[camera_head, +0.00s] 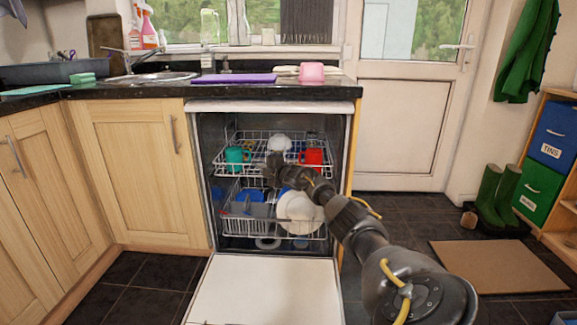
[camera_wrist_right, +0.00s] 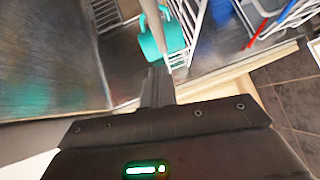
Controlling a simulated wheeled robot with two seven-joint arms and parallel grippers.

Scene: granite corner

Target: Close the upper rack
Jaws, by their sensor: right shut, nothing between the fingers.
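The upper rack (camera_head: 226,171) is a white wire basket in the open dishwasher. It holds a teal mug (camera_head: 237,158), a white bowl (camera_head: 279,143) and a red mug (camera_head: 311,157). How far it sticks out is hard to judge. My right gripper (camera_head: 270,172) is shut and empty, in front of the rack's front wires, left of centre; I cannot tell whether it touches them. In the right wrist view, the shut fingers (camera_wrist_right: 158,88) point toward the rack's wires (camera_wrist_right: 186,28) and the teal mug (camera_wrist_right: 160,40). My left gripper is not in view.
The dishwasher door (camera_head: 265,292) is folded down flat. The lower rack (camera_head: 232,228) holds white and blue dishes, partly behind my right arm. The counter edge (camera_head: 270,92) is above. Cabinets (camera_head: 135,170) stand left; dark floor and a brown mat (camera_head: 500,266) lie right.

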